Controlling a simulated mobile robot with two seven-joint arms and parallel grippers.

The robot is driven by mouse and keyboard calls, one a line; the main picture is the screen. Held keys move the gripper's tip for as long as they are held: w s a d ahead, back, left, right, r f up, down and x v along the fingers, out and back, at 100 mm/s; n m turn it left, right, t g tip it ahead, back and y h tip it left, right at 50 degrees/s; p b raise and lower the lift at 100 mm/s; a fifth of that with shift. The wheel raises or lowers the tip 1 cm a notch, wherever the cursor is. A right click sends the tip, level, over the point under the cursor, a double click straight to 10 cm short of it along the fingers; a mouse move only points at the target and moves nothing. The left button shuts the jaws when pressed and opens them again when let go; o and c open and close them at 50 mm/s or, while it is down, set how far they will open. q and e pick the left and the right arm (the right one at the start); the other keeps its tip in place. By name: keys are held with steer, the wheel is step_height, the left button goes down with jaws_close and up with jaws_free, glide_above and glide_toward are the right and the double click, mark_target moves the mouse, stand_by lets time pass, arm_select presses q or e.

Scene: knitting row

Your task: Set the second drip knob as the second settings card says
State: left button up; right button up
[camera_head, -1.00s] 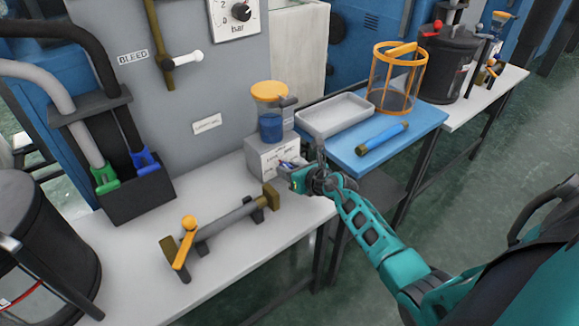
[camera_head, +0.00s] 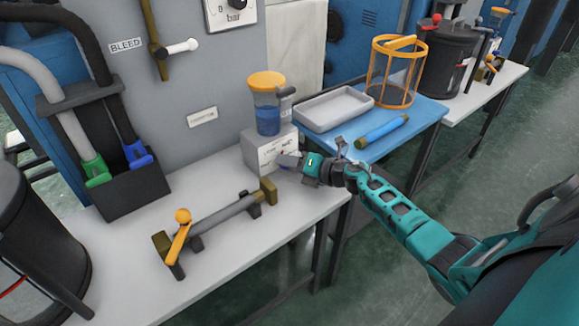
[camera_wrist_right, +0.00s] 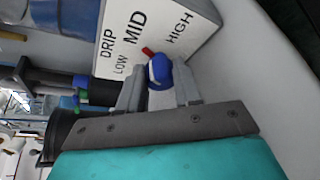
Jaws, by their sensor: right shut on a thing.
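The drip box (camera_head: 262,155) is a pale block under a clear cup of blue liquid with an orange lid (camera_head: 267,95). Its face (camera_wrist_right: 125,45) reads DRIP, LOW, MID and HIGH in the right wrist view. The blue drip knob (camera_wrist_right: 160,73) has a red pointer (camera_wrist_right: 148,52) that points toward MID. My right gripper (camera_wrist_right: 161,95) is shut on the knob, a finger on either side. In the head view my right gripper (camera_head: 287,160) is at the box's front and hides the knob. My left gripper is out of view. No settings card is readable.
A grey pipe with an orange-handled valve (camera_head: 180,230) lies on the white bench (camera_head: 215,265). A small unreadable label (camera_head: 202,117) is on the grey wall. A blue table (camera_head: 420,118) at right holds a grey tray (camera_head: 335,110), a blue cylinder (camera_head: 382,132) and an orange cage (camera_head: 398,70).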

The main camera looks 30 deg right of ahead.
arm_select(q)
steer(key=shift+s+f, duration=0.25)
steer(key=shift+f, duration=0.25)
arm_select(e)
steer(key=shift+f+m, duration=0.1)
steer(key=shift+m, duration=0.2)
steer(key=o, duration=1)
steer(key=shift+o, duration=0.2)
steer(key=p+v, duration=0.2)
steer(key=v, duration=1.1)
steer(key=shift+d, duration=0.1)
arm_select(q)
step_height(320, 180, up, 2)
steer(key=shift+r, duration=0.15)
